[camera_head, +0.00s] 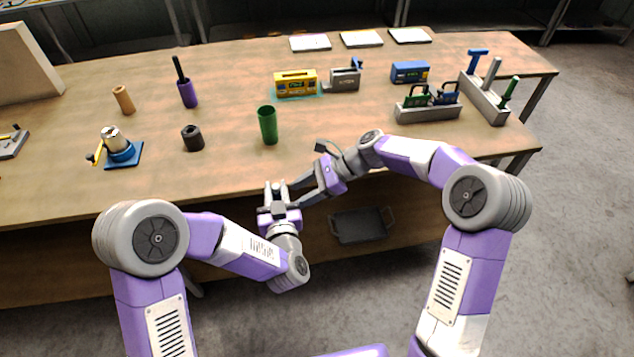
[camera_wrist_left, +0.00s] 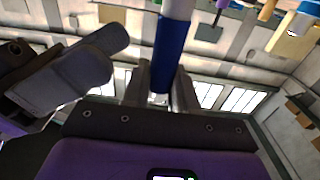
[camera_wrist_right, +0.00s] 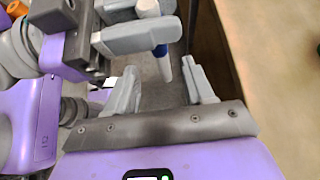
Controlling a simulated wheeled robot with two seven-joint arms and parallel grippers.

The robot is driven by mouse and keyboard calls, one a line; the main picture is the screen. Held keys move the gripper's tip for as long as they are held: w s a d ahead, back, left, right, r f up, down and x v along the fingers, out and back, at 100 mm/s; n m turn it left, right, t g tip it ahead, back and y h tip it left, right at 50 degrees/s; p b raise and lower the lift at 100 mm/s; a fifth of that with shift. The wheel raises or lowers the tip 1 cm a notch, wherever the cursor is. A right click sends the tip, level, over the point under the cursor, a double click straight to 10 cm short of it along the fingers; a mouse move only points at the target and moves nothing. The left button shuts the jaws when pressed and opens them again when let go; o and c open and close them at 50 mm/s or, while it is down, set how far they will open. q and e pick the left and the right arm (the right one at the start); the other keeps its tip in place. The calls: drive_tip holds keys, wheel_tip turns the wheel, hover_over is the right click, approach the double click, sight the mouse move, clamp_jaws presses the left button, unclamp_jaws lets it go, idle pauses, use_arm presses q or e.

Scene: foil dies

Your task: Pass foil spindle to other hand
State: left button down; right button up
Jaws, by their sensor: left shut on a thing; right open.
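The foil spindle (camera_wrist_left: 172,45) is a slim rod with white and blue sections, held in my left gripper (camera_head: 276,186). In the right wrist view the left fingers grip its white part, and the blue band (camera_wrist_right: 160,51) and pale tip hang below them. My right gripper (camera_wrist_right: 162,85) is open. The spindle's free end shows between its two fingers in that view; I cannot tell how deep it sits or whether it touches. In the head view the two grippers are close together in front of the table's near edge, and the spindle is not clearly visible there.
The wooden table (camera_head: 230,165) lies beyond the grippers. A green cup (camera_head: 268,125) and a dark cylinder (camera_head: 193,138) stand near its front. A dark tray (camera_head: 362,226) lies below.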

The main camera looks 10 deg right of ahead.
drive_tip(key=x, duration=0.6)
drive_tip(key=shift+a, duration=0.15)
drive_tip(key=shift+f, duration=0.1)
clamp_jaws()
use_arm(q)
drive_tip(key=c, duration=0.8)
unclamp_jaws()
